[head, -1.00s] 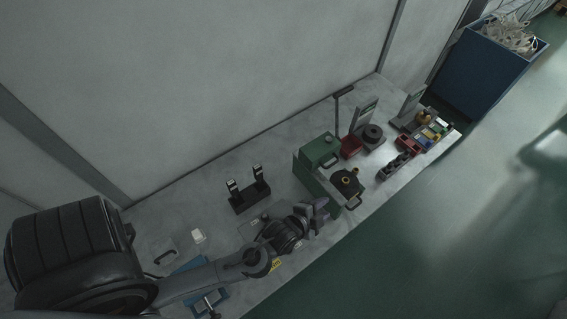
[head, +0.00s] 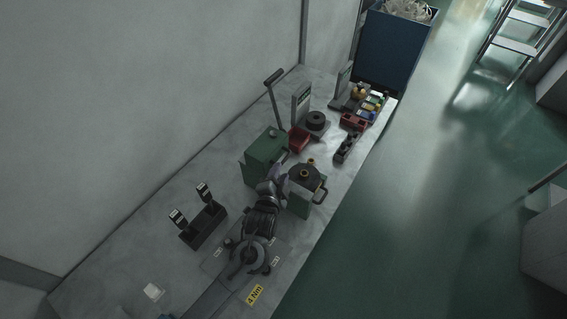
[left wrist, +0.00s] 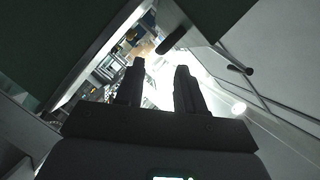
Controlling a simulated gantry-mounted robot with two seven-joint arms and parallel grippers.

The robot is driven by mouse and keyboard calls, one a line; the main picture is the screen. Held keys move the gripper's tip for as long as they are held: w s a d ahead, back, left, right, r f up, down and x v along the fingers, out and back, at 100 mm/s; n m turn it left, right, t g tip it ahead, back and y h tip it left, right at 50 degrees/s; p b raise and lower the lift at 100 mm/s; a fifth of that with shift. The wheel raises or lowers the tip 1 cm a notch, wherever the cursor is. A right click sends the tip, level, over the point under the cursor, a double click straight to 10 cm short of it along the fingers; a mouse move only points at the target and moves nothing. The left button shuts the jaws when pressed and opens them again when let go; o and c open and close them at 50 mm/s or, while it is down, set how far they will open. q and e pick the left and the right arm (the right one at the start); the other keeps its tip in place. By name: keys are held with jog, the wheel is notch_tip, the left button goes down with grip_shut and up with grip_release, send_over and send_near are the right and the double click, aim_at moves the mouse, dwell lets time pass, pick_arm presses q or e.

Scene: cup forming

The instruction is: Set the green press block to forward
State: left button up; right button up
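The green press block (head: 262,158) stands on the bench in the head view, with a round knob on top. Beside it, to the right, is a lower green-sided part (head: 298,202) with a black top and brass-coloured knobs. My left gripper (head: 282,172) is between these two parts, close to the block; whether it touches is hidden. In the left wrist view my left gripper (left wrist: 158,80) has its two dark fingers apart, with nothing visible between them. A dark green surface (left wrist: 45,40) fills the upper left there. My right gripper is in neither view.
A black lever handle (head: 273,78) rises behind the block. A red bin (head: 299,139), a gauge stand (head: 316,122) and a black rack (head: 347,147) stand beyond. A black two-post holder (head: 205,226) is at left. The bench front edge runs along the right.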

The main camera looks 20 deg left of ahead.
aim_at(284, 162)
pick_arm(q)
jog(key=shift+x, duration=3.15)
grip_shut()
